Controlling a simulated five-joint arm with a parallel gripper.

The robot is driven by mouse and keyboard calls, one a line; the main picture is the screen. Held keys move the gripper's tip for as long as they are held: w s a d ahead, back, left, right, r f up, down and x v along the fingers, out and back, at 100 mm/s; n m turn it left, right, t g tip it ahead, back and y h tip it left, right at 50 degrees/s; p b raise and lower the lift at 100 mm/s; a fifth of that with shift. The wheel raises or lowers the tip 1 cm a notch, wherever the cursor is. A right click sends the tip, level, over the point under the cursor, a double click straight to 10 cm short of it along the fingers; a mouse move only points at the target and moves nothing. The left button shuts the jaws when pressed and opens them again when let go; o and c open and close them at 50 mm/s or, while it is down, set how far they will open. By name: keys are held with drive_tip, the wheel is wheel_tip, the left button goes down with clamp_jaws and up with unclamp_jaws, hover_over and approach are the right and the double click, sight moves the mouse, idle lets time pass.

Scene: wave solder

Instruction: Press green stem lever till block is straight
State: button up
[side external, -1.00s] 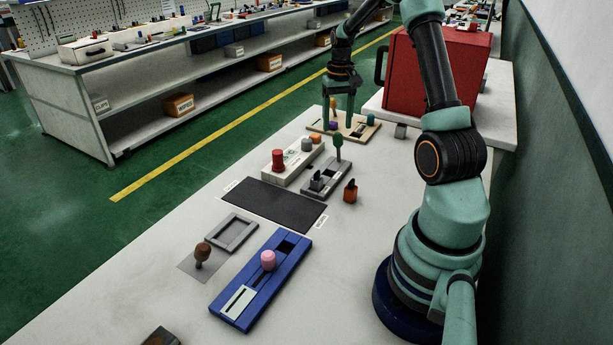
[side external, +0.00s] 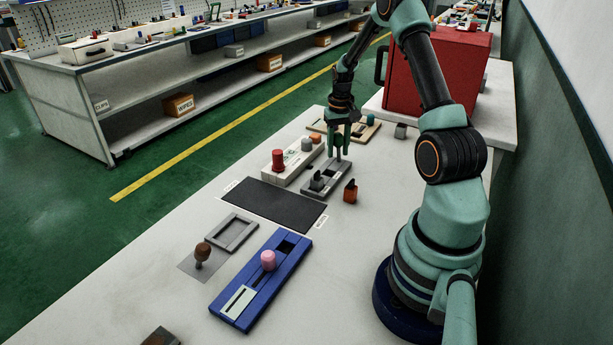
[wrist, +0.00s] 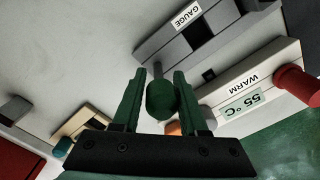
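The green-knobbed lever (wrist: 161,100) shows in the wrist view between the two fingers of my gripper (wrist: 159,76). The fingers are apart, with a visible gap at least on the left of the knob. In the side view my gripper (side external: 339,156) is down at the far end of the grey gauge fixture (side external: 328,179), and its fingers mostly hide the lever.
A white WARM box (side external: 284,168) with a red knob (side external: 278,160) stands close on the left. A wooden board (side external: 368,131) lies behind. A dark mat (side external: 273,203) and a blue slider fixture (side external: 262,285) lie nearer.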

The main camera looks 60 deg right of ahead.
clamp_jaws()
drive_tip(key=shift+w, duration=0.2)
idle(0.9)
